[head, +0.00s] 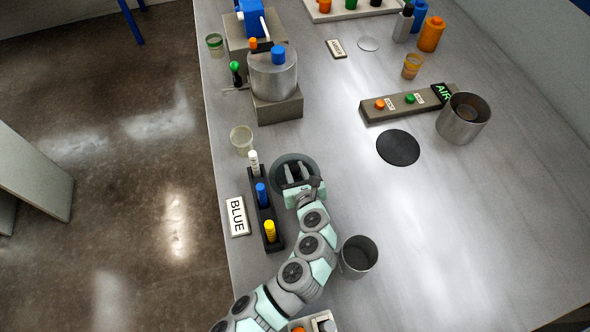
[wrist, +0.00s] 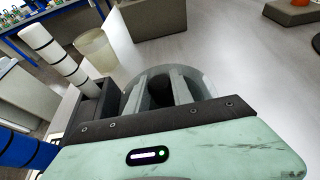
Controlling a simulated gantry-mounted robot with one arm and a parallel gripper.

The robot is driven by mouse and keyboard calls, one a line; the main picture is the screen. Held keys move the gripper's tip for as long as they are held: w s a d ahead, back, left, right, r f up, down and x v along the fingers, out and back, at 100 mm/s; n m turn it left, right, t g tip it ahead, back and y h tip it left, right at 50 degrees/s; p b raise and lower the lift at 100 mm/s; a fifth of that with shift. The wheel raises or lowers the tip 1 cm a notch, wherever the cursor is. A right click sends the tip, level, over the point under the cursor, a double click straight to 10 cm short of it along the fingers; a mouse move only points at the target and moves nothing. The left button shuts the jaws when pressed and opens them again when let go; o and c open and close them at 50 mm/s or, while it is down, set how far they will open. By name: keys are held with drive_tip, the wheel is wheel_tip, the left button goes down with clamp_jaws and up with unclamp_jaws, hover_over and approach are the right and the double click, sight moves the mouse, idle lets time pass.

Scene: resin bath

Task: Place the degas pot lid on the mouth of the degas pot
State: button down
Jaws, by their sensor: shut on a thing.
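The grey round lid (head: 281,164) is under my gripper (head: 296,174), beside the dark tube rack. In the wrist view the fingers (wrist: 165,88) are shut on its dark knob (wrist: 160,91), and the grey lid rim (wrist: 133,98) shows around them. I cannot tell whether the lid touches the bench. An open metal pot (head: 459,128), which looks like the degas pot, stands at the right beside the AIR panel. Its mouth is uncovered, and something brownish shows inside.
A dark rack (head: 273,244) with white, blue and yellow tubes is close left of my gripper. A clear cup (head: 241,140) stands behind it. A grey open container (head: 358,258) is right of my arm.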

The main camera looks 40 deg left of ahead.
sight(296, 173)
drive_tip(key=c, duration=1.1)
unclamp_jaws()
drive_tip(key=shift+d+r, duration=0.1)
drive_tip(key=shift+r, duration=0.05)
drive_tip(key=shift+o, duration=0.4)
drive_tip(key=shift+v, duration=1.95)
